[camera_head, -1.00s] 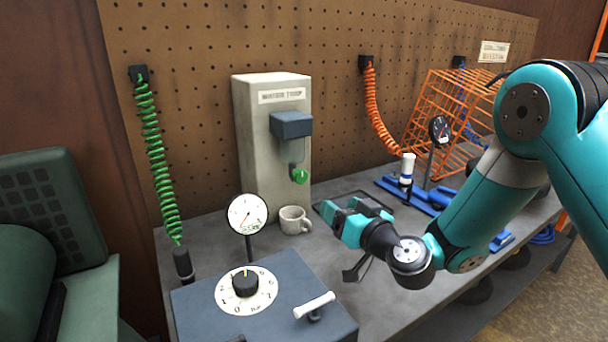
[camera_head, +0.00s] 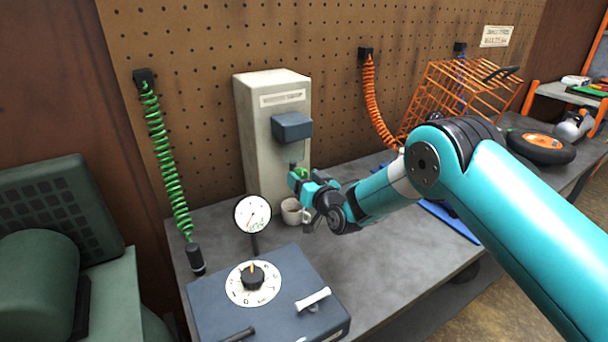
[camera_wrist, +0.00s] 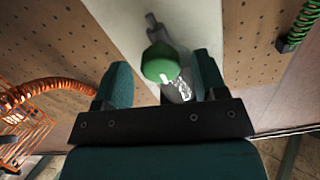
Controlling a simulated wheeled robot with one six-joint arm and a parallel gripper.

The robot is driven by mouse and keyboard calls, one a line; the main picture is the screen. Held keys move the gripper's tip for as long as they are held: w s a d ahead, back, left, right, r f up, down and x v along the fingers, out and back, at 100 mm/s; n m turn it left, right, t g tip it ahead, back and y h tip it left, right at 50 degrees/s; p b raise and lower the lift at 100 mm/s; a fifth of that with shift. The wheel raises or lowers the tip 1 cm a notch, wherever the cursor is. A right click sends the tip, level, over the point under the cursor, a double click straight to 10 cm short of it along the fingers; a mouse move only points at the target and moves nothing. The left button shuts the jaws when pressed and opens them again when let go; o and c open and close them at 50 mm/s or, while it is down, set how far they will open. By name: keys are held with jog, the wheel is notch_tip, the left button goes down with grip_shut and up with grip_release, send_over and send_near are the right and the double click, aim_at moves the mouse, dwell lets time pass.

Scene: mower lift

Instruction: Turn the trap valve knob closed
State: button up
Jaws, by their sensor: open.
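The trap valve knob is green. In the wrist view the knob (camera_wrist: 160,62) lies ahead of and between my gripper's two teal fingers (camera_wrist: 163,80), with a gap to each finger. In the head view the knob (camera_head: 302,170) shows only partly, low on the front of the pale trap cabinet (camera_head: 256,135), because my gripper (camera_head: 298,180) stands in front of it. My gripper is open and holds nothing. Whether a finger touches the knob cannot be told.
A mug (camera_head: 292,214) stands on the bench just below my gripper. A dark blue box (camera_head: 292,127) juts from the cabinet above the knob. A gauge (camera_head: 252,214) and a blue dial box (camera_head: 230,310) stand front left. An orange coiled hose (camera_head: 376,105) hangs to the right.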

jog(key=shift+w+a, duration=0.1)
jog(key=shift+w, duration=0.1)
jog(key=c, duration=0.9)
